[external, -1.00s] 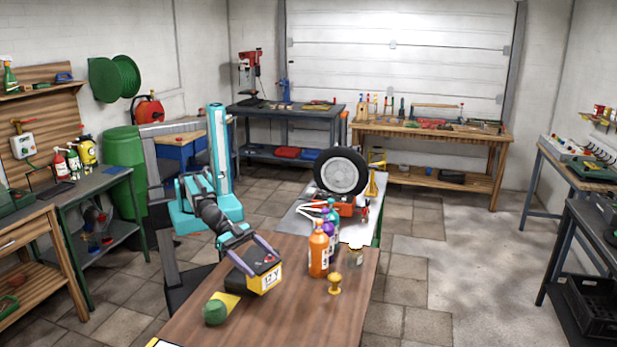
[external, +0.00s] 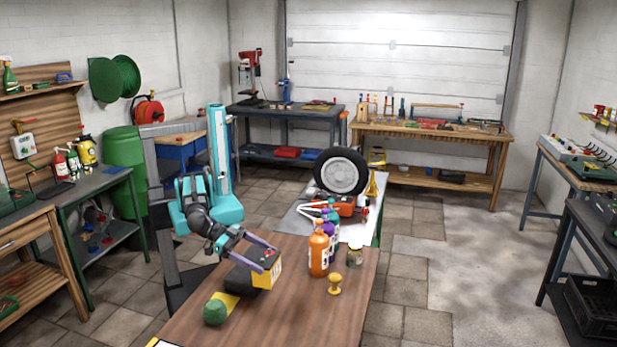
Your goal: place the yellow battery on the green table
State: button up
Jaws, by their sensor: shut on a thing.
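The yellow battery (external: 269,273), with a dark top, is over the left half of the brown wooden table. My gripper (external: 265,257) has its purple fingers shut on the battery's upper part. A dark area beside the battery hides where it ends, and I cannot tell whether it touches the tabletop. A table with a grey top (external: 297,220) and green legs stands just behind the brown table. Another grey-topped table with a green frame (external: 82,255) stands at the left. Which of them is the green table is not clear.
The brown table (external: 300,315) carries an orange bottle (external: 318,253), a jar (external: 355,256), a yellow stamp-like piece (external: 335,284) and a green ball (external: 215,312). A wheel (external: 341,172) and an orange tool (external: 347,206) crowd the grey-topped table behind; its left part is freer.

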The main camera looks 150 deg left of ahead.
jog(key=shift+d+r, duration=0.1)
jog(key=shift+d, duration=0.25)
jog(key=shift+f+p, duration=0.35)
jog(key=shift+f, duration=2.8)
jog(key=shift+f, duration=1.9)
jog(key=shift+f, duration=0.1)
jog(key=o, duration=1.9)
